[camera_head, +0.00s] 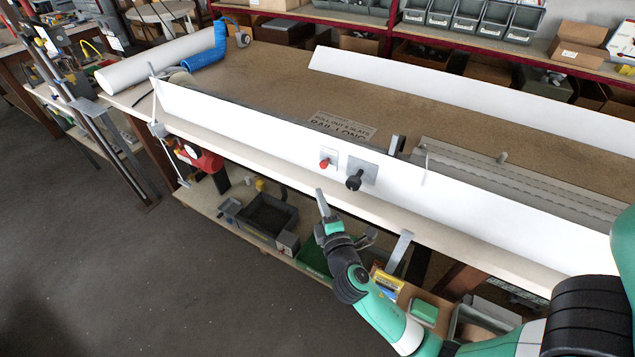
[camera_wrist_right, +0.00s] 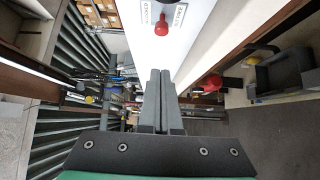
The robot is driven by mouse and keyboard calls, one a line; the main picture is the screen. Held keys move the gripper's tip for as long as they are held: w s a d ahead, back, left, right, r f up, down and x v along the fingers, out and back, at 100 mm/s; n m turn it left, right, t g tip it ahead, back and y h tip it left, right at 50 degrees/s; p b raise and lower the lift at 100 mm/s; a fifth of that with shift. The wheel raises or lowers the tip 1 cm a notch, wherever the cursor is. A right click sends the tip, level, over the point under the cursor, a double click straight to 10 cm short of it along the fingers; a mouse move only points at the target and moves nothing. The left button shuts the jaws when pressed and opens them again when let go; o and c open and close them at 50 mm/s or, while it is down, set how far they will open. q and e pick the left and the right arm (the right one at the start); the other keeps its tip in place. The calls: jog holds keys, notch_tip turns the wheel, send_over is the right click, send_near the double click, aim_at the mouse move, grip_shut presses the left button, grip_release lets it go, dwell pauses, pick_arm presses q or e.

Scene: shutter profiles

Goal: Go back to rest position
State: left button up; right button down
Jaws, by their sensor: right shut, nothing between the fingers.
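My right gripper (camera_head: 321,203) is shut and empty in the head view, in front of the workbench's front edge. In the right wrist view its two fingers (camera_wrist_right: 159,100) lie together with nothing between them. A long white profile (camera_head: 260,138) stands along the front of the bench. On it are a red knob (camera_head: 324,163) and a black knob (camera_head: 355,180), up and to the right of my right gripper and apart from it. The red knob also shows in the right wrist view (camera_wrist_right: 163,24). My left gripper is not in view.
The brown bench top (camera_head: 270,80) has a clear area behind the profile. A white roll (camera_head: 160,60) and a blue roll (camera_head: 207,55) lie at the left end. A lower shelf holds a dark bin (camera_head: 268,213). Open floor (camera_head: 90,270) lies at the left.

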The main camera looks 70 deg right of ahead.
jog(key=v, duration=0.4)
jog(key=shift+s+a, duration=0.15)
jog(key=shift+s, duration=0.1)
